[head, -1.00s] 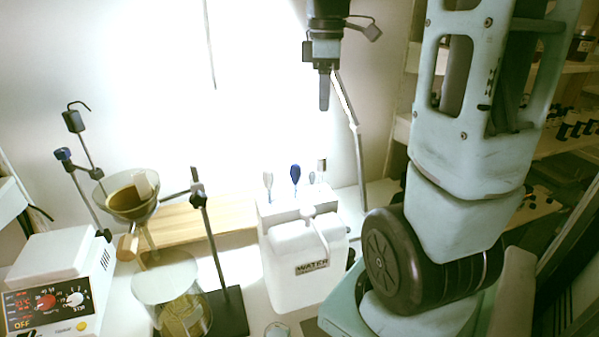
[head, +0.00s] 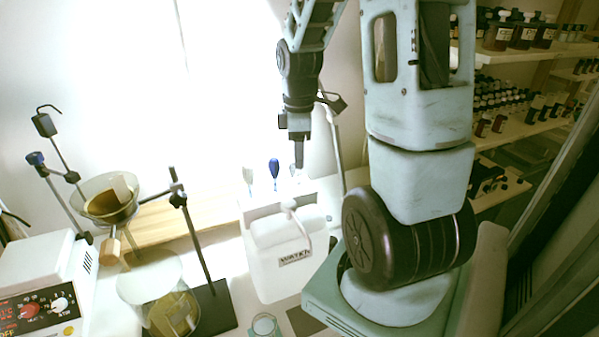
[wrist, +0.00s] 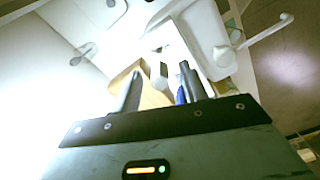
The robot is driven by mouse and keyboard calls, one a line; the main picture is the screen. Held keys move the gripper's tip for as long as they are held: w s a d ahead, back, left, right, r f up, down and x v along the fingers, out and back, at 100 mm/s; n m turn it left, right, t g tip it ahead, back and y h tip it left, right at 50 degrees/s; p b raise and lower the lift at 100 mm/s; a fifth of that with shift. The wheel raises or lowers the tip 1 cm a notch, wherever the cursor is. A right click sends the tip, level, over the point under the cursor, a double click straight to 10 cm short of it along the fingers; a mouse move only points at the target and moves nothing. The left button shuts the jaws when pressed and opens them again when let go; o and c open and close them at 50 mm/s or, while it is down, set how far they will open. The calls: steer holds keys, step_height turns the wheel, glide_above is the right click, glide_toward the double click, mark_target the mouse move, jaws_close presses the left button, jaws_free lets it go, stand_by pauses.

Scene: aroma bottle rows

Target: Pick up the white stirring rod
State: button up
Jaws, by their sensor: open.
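Several upright tools stand in a white holder behind the water jug in the head view. One has a pale whitish head (head: 248,174), one a blue head (head: 274,169), and more stand at the right, partly behind my gripper. I cannot tell for sure which is the white stirring rod. My gripper (head: 298,163) points down just above the right end of this row. In the wrist view my gripper (wrist: 160,71) is open, its two fingers apart. A small pale head (wrist: 160,82) shows between the fingers, and a blue one (wrist: 180,95) by the right finger.
The white water jug (head: 288,262) stands in front of the tools. A clamp stand (head: 197,240), a glass beaker (head: 150,285), a funnel bowl (head: 108,205) and a hotplate (head: 45,290) are to the left. Bottle shelves (head: 515,60) are at the right.

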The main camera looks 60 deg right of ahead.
steer(key=shift+f, duration=1.3)
steer(key=c, duration=0.9)
steer(key=shift+r, duration=0.1)
step_height(320, 180, up, 10)
steer(key=shift+f+b, duration=0.1)
steer(key=shift+b, duration=0.35)
